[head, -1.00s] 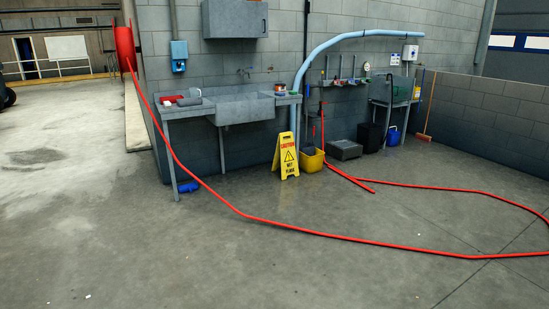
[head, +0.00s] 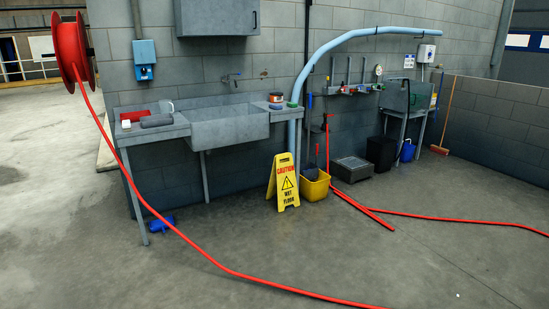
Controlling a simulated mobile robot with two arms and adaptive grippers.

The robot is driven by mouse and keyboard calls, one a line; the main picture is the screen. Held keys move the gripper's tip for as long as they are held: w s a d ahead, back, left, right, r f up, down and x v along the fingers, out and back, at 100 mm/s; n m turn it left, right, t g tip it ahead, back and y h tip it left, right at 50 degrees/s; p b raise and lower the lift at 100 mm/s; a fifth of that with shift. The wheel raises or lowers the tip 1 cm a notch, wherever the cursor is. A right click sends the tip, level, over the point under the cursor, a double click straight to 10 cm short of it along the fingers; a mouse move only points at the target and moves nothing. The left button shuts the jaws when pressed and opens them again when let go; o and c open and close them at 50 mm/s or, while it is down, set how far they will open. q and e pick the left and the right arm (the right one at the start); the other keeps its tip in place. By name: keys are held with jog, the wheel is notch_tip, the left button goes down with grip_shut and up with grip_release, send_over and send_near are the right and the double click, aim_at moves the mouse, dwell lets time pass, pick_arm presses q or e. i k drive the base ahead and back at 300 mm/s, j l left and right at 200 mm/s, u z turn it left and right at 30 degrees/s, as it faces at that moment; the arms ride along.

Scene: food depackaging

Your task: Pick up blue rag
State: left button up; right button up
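A small blue object (head: 160,224), possibly the blue rag, lies on the floor beneath the left end of the sink counter, close to the counter's front leg. It is too small to tell whether it is cloth. The grey sink counter (head: 180,128) stands against the block wall. On its left end are a red item (head: 134,116), a dark grey roll-shaped item (head: 157,121) and a small white item (head: 126,124). On its right end are a small tin (head: 276,97) and a green item (head: 292,105). Neither of my grippers is in view.
A red hose (head: 215,262) runs from a wall reel (head: 72,48) across the floor in front of the counter. A yellow caution sign (head: 284,183) and yellow bucket (head: 316,187) stand to the right. Open floor lies in front.

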aim_at(276, 107)
jog(key=i, duration=2.15)
jog(key=i+l+u, duration=0.1)
jog(key=i, duration=0.95)
jog(key=i+l, duration=0.1)
jog(key=i, duration=0.95)
